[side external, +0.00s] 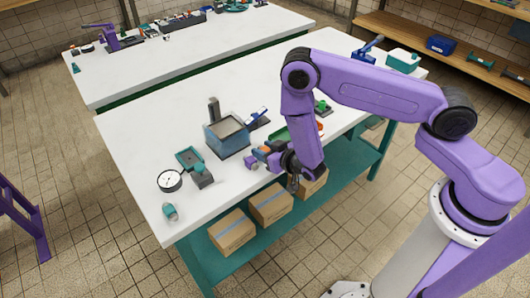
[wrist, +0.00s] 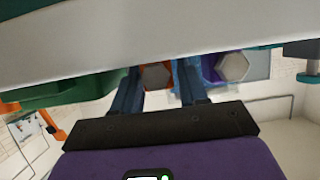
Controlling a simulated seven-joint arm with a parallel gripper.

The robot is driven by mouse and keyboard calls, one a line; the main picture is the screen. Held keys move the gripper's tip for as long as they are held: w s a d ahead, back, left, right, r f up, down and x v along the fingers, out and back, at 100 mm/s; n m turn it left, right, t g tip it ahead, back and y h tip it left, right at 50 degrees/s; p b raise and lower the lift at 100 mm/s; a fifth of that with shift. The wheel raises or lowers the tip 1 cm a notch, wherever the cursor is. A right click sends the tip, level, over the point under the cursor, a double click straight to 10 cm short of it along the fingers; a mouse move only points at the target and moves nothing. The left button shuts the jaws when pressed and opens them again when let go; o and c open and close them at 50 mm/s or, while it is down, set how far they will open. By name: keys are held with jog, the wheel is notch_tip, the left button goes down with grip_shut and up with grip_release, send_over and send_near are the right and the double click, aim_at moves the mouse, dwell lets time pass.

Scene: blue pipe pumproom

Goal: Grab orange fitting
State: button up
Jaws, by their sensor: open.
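The orange fitting (wrist: 155,76) shows its hexagonal end between the two blue fingers of my gripper (wrist: 158,72) in the wrist view. The fingers stand apart, one on each side of it; contact is not clear. In the side view my gripper (side external: 262,153) is low at the table's front edge, and only a bit of orange shows between its fingers. A purple fitting (wrist: 232,66) with a grey hexagonal end is just right of the fingers in the wrist view. It also shows left of my gripper in the side view (side external: 250,162).
The white table (side external: 140,130) also holds a blue-grey bin (side external: 226,137), a round gauge (side external: 169,181) and a small teal-and-grey fitting (side external: 170,211). A green tray (wrist: 95,92) is close left of the fingers in the wrist view. Cardboard boxes (side external: 270,203) sit on the lower shelf.

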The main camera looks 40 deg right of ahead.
grip_shut()
jog(key=shift+r, duration=0.1)
jog(key=shift+r, duration=0.85)
jog(key=s+d+r, duration=0.3)
jog(key=s+r, duration=0.8)
jog(key=s, duration=0.2)
jog(key=shift+s+d, duration=0.15)
jog(key=shift+s, duration=0.1)
